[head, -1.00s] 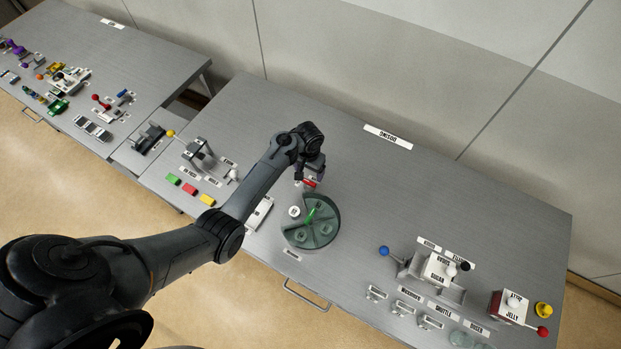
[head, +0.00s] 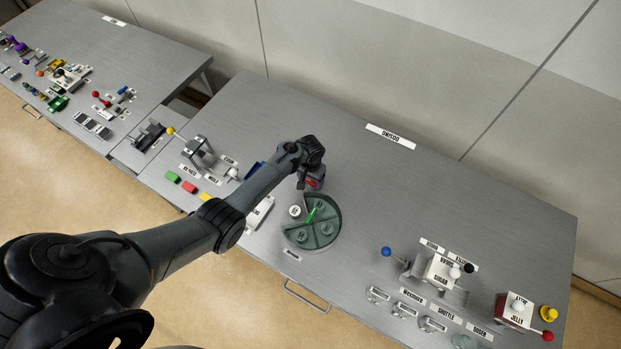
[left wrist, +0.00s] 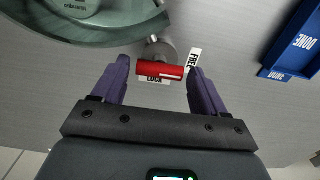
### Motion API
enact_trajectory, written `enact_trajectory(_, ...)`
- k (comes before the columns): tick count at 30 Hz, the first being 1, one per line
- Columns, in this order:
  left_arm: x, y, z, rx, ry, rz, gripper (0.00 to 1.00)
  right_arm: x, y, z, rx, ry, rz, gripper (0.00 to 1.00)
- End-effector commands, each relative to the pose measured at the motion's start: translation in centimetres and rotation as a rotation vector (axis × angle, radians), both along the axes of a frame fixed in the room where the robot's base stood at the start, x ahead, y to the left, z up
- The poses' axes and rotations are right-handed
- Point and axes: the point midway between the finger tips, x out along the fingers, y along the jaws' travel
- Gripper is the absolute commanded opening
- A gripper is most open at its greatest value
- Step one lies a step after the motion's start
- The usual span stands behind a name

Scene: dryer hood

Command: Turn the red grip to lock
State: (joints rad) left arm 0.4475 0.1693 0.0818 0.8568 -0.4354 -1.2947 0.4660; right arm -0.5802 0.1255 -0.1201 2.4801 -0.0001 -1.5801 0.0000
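The red grip (left wrist: 160,69) is a short red bar on a grey round mount in the left wrist view, beside the green round dial. A LOCK label (left wrist: 154,79) lies partly hidden behind it, and a FREE label (left wrist: 193,60) stands to its right. My left gripper (left wrist: 158,68) is open, with one purple finger on each side of the red grip and gaps showing. In the head view the red grip (head: 311,183) shows just below my left gripper (head: 309,180). My right gripper is not in view.
The green round dial (head: 328,233) with a bright green pointer sits close to the grip. A blue DONE tray (left wrist: 296,40) lies to the right in the left wrist view. The bench behind the grip is clear; labelled devices stand farther right.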

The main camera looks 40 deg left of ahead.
Motion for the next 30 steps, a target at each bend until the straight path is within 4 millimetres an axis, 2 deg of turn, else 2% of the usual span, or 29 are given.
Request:
enact_trajectory(1,0.0,0.0,0.0,0.000,0.000,0.000,0.64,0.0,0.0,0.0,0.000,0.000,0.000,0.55)
enact_trajectory(9,0.0,0.0,0.0,0.000,0.000,0.000,0.25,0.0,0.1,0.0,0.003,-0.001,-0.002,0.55)
enact_trajectory(20,0.0,0.0,0.1,0.000,0.000,-0.062,0.25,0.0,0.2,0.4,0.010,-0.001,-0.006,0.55)
enact_trajectory(30,0.0,0.1,0.2,0.001,0.003,-0.309,0.25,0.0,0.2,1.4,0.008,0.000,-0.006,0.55)
